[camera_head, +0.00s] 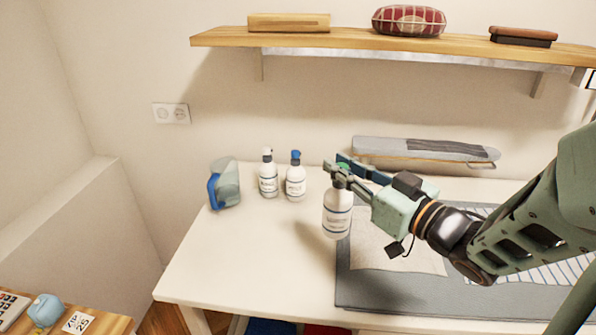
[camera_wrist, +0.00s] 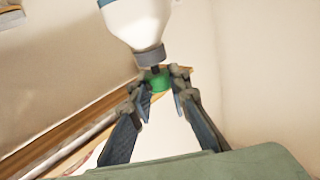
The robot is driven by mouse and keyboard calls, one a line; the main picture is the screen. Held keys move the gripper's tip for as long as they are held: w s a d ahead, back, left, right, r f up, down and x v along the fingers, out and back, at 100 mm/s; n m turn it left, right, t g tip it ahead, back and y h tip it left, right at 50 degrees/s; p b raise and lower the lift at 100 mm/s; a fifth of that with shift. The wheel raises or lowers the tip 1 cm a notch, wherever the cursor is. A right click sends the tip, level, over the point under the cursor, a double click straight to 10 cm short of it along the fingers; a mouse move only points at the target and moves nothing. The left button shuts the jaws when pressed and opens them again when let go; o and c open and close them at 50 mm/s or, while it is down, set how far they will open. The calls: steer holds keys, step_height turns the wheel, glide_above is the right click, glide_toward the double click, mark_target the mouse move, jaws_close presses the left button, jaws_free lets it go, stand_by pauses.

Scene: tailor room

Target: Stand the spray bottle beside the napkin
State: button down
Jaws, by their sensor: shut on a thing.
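A white spray bottle (camera_head: 337,213) with a green top hangs upright from my gripper (camera_head: 343,172), near the left edge of the grey mat. A dark shadow falls on the table by it, and it looks raised above the surface. In the wrist view my gripper (camera_wrist: 158,88) is shut on the green top, and the white bottle body (camera_wrist: 140,22) extends beyond the fingers. A beige cloth (camera_head: 395,255), which looks like the napkin, lies flat on the mat, to the right of and below the bottle, partly hidden by my arm.
Two white bottles, one with a white top (camera_head: 268,178) and one with a blue top (camera_head: 295,180), stand at the back left. A blue-and-grey iron (camera_head: 225,187) stands left of them. An ironing board (camera_head: 420,152) is at the back. The table's front left (camera_head: 240,265) is clear.

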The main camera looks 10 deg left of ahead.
steer(key=w+a+f+b, duration=0.3)
steer(key=w+f+b, duration=0.2)
steer(key=f+b, duration=0.1)
steer(key=w+a+f+b, duration=0.3)
steer(key=w+f+b, duration=0.3)
steer(key=shift+w+a+f, duration=0.25)
steer(key=shift+f, duration=0.05)
stand_by(0.3)
steer(key=shift+f, duration=0.2)
steer(key=c, duration=1.8)
jaws_free()
steer(key=shift+r, duration=0.1)
steer(key=p+v, duration=0.1)
steer(key=v, duration=1.1)
steer(key=shift+d, duration=0.1)
